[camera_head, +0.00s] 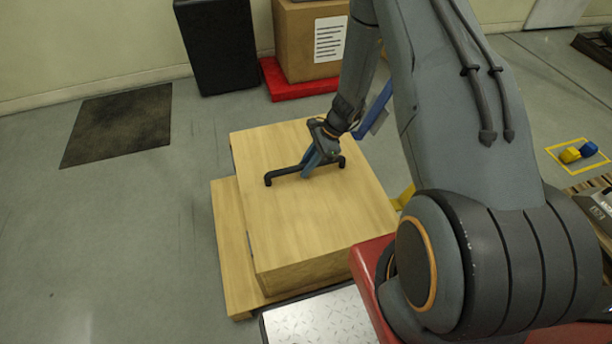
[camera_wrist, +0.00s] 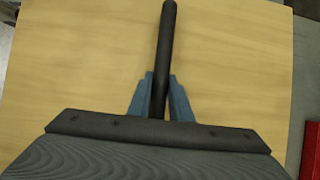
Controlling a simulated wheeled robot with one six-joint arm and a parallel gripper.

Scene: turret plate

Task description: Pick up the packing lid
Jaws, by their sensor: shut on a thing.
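The packing lid (camera_head: 320,213) is a light wooden lid with a black bar handle (camera_head: 285,172) across its top. It sits on a wooden crate, over a wider wooden base (camera_head: 232,255). My gripper (camera_head: 310,166) is at the handle, with its blue fingers shut around the bar near the middle. In the wrist view, the fingers (camera_wrist: 159,100) stand on both sides of the black handle (camera_wrist: 167,40), and the wooden lid (camera_wrist: 70,70) fills most of the background. Whether the lid is lifted off the crate I cannot tell.
A dark mat (camera_head: 120,125) lies on the floor at left. A black case (camera_head: 217,45) and a cardboard box (camera_head: 308,40) on a red base stand behind. A metal plate (camera_head: 322,318) lies in front. Blue and yellow pieces (camera_head: 570,155) lie at right.

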